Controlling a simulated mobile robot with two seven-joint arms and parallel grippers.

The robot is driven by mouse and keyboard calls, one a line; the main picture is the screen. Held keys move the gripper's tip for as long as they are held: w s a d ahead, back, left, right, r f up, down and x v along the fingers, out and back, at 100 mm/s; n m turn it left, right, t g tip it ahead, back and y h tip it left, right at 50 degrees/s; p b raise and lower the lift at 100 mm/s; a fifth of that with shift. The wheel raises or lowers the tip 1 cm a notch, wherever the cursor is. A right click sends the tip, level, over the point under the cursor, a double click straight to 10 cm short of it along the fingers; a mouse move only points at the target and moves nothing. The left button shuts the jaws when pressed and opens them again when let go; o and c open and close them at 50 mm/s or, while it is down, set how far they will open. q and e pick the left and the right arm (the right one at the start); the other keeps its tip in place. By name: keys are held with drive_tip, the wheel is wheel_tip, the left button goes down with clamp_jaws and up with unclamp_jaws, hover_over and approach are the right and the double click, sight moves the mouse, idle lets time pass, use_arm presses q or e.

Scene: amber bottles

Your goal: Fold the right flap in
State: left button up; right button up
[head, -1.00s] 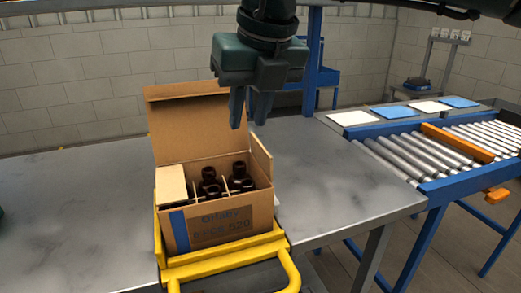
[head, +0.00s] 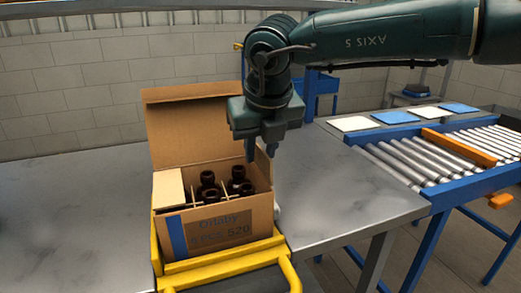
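An open cardboard box (head: 207,228) with a blue stripe stands on the table's near side and holds several dark amber bottles (head: 209,183). Its tall back flap (head: 195,128) stands up. A pale left flap (head: 168,188) lies inward over the left part. My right gripper (head: 260,158) points down at the box's right side, its two fingertips apart, close to the right rim. The right flap is mostly hidden behind the gripper; I cannot tell whether they touch. My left gripper is not in view.
A yellow frame (head: 225,265) surrounds the box's base. The grey metal table (head: 330,200) is clear right of the box. A roller conveyor (head: 440,155) with blue rails lies further right, with white and blue sheets behind it.

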drive_tip(key=shift+w+f, duration=0.1)
drive_tip(key=shift+f, duration=0.15)
clamp_jaws()
idle(0.4)
